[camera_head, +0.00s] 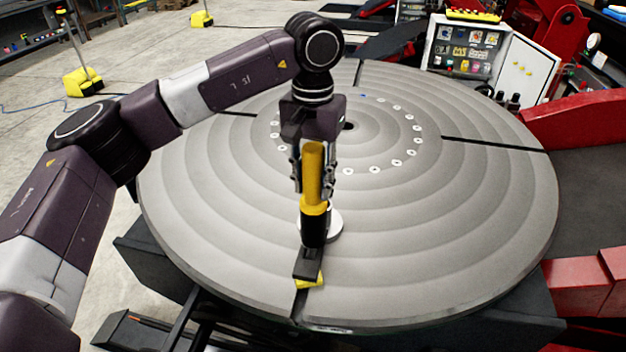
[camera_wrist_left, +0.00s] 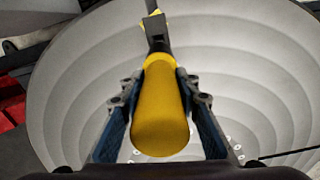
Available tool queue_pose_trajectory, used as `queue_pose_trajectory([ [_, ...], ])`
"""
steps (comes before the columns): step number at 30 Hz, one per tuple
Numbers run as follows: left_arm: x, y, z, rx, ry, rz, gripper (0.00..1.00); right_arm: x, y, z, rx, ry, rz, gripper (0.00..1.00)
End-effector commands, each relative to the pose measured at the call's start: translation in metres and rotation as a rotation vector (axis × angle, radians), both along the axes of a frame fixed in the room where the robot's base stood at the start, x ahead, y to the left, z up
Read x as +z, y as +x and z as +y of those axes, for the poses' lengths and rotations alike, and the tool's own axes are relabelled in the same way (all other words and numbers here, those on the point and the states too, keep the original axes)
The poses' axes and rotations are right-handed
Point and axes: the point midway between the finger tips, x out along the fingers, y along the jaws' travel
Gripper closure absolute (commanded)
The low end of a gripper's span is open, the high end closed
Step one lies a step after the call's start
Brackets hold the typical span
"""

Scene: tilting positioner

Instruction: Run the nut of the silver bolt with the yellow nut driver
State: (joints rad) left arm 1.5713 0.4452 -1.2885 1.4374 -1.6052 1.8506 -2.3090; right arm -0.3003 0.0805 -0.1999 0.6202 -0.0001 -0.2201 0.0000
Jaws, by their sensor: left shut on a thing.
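The yellow nut driver (camera_head: 313,172) has a yellow handle with a black lower part. My left gripper (camera_head: 312,190) is shut on its handle, with one finger on each side. The left wrist view also shows the yellow handle (camera_wrist_left: 160,108) between the fingers. The driver stands roughly upright, with its black end at a dark block (camera_head: 308,264) near the front of the round table. I cannot tell whether the driver touches the block. The silver bolt and its nut cannot be made out; the driver and block may hide them. My right gripper is not in view.
The round grey positioner table (camera_head: 450,215) has slots and a ring of pale holes. A pale disc (camera_head: 335,224) lies just behind the driver. A yellow piece (camera_head: 310,281) shows under the block. A control cabinet (camera_head: 470,50) and red machinery stand beyond. The table's right side is clear.

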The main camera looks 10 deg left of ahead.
Motion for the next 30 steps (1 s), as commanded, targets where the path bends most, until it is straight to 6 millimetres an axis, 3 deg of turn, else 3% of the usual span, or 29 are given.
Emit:
queue_pose_trajectory([
  [30, -0.0059, 0.0004, -0.0002, -0.001, -0.001, -0.003, 0.99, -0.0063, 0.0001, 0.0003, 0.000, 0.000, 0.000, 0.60],
])
